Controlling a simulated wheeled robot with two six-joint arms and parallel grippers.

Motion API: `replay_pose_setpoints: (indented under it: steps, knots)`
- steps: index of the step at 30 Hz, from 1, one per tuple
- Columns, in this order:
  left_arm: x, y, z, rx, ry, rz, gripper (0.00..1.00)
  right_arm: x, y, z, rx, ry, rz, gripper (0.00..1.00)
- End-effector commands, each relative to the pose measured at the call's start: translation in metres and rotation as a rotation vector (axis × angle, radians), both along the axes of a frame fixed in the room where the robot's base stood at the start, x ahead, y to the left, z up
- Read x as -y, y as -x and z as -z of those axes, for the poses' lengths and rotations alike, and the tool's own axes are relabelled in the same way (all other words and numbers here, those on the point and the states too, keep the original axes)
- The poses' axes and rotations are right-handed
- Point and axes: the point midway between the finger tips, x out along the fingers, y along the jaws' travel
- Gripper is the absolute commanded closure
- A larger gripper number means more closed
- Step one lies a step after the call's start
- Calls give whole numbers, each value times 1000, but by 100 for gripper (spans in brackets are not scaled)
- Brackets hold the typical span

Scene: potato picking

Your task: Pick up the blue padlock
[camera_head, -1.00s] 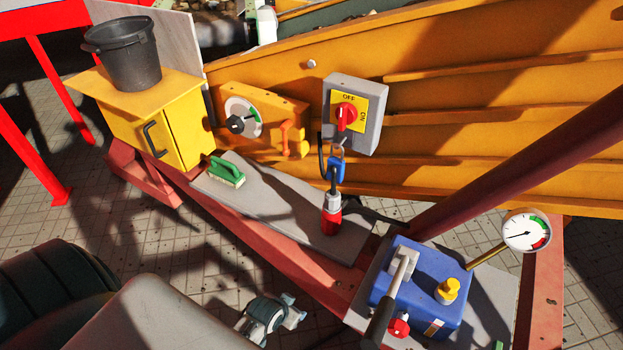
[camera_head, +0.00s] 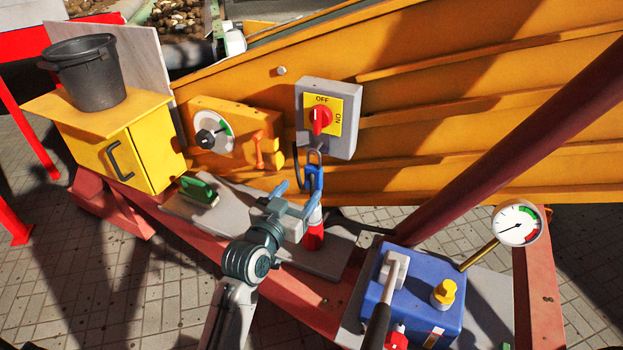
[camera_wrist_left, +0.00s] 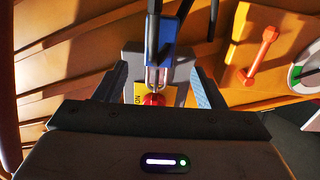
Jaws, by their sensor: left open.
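The blue padlock (camera_head: 316,176) hangs by its metal shackle below the red rotary switch (camera_head: 320,118) on the grey OFF/ON box (camera_head: 346,135). My left gripper (camera_head: 298,190) is open just in front of the padlock, to its left and slightly below in the head view. In the left wrist view the padlock (camera_wrist_left: 160,45) lies between the two blue-grey fingers (camera_wrist_left: 160,72) from side to side, with clear gaps on both. Whether the fingertips reach it in depth is hard to tell. My right gripper is not in view.
A red and white plug (camera_head: 313,235) stands close below the padlock. A green brush (camera_head: 198,190) lies on the grey plate to the left. An orange handle (camera_head: 259,150) is on the panel nearby. A blue pump unit (camera_head: 425,300) is at lower right.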

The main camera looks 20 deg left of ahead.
Motion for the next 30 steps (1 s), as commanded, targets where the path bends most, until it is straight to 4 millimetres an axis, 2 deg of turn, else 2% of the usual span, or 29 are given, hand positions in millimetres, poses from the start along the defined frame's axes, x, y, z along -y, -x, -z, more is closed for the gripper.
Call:
replay_pose_setpoints:
  steps: [6,13,21,30]
  knots:
    - [5,-35,0,-2,2,0,36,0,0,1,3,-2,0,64]
    - [8,-53,2,-5,0,1,36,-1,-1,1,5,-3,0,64]
    - [14,-90,3,-5,0,0,36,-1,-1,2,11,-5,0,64]
    - [15,-95,4,-6,0,0,36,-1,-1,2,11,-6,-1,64]
